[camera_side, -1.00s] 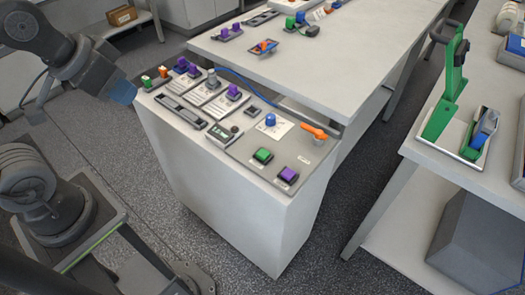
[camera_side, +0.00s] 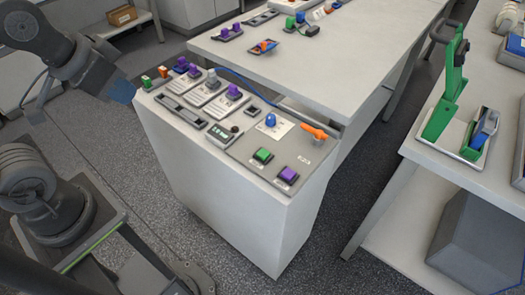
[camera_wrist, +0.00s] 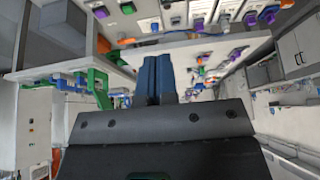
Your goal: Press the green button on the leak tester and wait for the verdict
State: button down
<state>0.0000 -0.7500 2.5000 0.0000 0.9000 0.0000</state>
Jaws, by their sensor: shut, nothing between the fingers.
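In the side view a console (camera_side: 206,190) carries a sloped panel with several buttons. A square green button (camera_side: 262,156) sits near its front right, beside a purple button (camera_side: 288,174). A smaller green button (camera_side: 146,81) is at the panel's far left end. No readable label tells which belongs to the leak tester. A small dark display (camera_side: 221,132) shows faint green marks, too small to read. My gripper (camera_side: 122,92) is left of the console's left end, apart from all buttons. Its blue fingers also show in the wrist view (camera_wrist: 157,78), shut and empty.
An orange-handled part (camera_side: 315,132) and a blue knob (camera_side: 271,119) stand near the green button. A blue cable (camera_side: 245,84) runs along the panel's back. A long bench (camera_side: 320,60) stands behind. A green lever press (camera_side: 447,90) is on the right table. Floor lies between.

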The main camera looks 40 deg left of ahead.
dwell(0.6)
jog(key=n+t+h, duration=0.3)
jog(key=n+h, duration=0.1)
jog(key=n, duration=1.8)
send_over(263, 155)
notch_tip(263, 155, down, 16)
jog(key=shift+f, duration=0.15)
jog(key=shift+f, duration=4.3)
jog(key=shift+f, duration=0.15)
